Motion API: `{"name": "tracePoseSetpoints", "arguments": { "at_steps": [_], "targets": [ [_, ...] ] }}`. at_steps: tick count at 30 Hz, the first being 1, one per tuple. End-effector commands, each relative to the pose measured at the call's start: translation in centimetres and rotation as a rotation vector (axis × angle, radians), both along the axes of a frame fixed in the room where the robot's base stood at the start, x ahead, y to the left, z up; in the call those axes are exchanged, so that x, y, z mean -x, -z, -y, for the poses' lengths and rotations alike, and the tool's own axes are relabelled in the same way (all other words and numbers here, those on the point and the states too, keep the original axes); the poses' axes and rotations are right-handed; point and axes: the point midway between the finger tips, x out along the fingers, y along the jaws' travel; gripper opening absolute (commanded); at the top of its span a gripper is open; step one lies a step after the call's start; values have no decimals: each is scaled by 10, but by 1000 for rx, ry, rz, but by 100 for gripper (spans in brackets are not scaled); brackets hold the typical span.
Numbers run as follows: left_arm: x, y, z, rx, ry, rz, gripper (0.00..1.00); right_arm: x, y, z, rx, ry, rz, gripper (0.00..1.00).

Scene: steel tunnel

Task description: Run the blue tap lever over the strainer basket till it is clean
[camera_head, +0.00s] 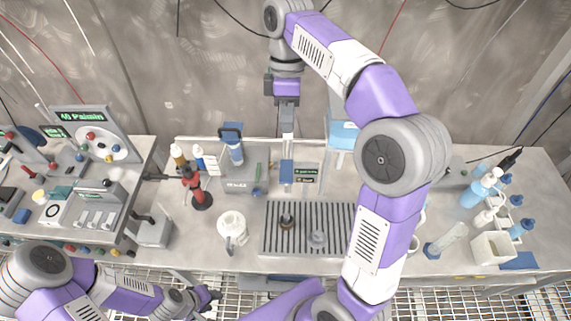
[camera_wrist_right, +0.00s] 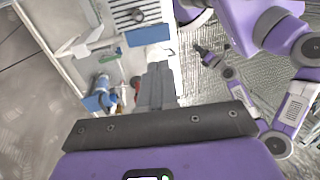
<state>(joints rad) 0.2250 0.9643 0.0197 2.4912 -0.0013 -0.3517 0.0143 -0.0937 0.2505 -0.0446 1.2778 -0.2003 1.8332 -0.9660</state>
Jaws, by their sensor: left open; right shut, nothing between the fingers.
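The blue tap lever (camera_head: 286,172) shows as a small blue block at the foot of a pale upright piece, behind the slatted drain tray (camera_head: 268,240). A blue plate (camera_wrist_right: 148,36) in the right wrist view looks like the same lever. Contact with the lever cannot be told. My left gripper (camera_head: 208,296) is open and empty at the counter's front edge.
A white jug (camera_head: 232,227) and a red-and-black tool (camera_head: 199,190) stand left of the tray. Bottles (camera_head: 474,192) and a white box (camera_head: 492,247) crowd the right. My right arm hides part of the counter.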

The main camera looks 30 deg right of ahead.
Motion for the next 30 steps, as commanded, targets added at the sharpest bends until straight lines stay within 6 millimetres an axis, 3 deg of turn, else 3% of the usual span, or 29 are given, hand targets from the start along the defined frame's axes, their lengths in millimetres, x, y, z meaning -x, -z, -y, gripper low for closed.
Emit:
{"name": "tracePoseSetpoints", "arguments": {
  "at_steps": [18, 24, 30],
  "targets": [
    [0, 30, 0, 0, 0, 1, 43, 24, 111, -14, 0, 1, -1, 0],
    [0, 32, 0, 0, 0, 1, 43, 28, 128, -17, 0, 1, 0, 0],
    [0, 32, 0, 0, 0, 1, 43, 28, 130, -17, 0, 1, 1, 0]
  ]
}}
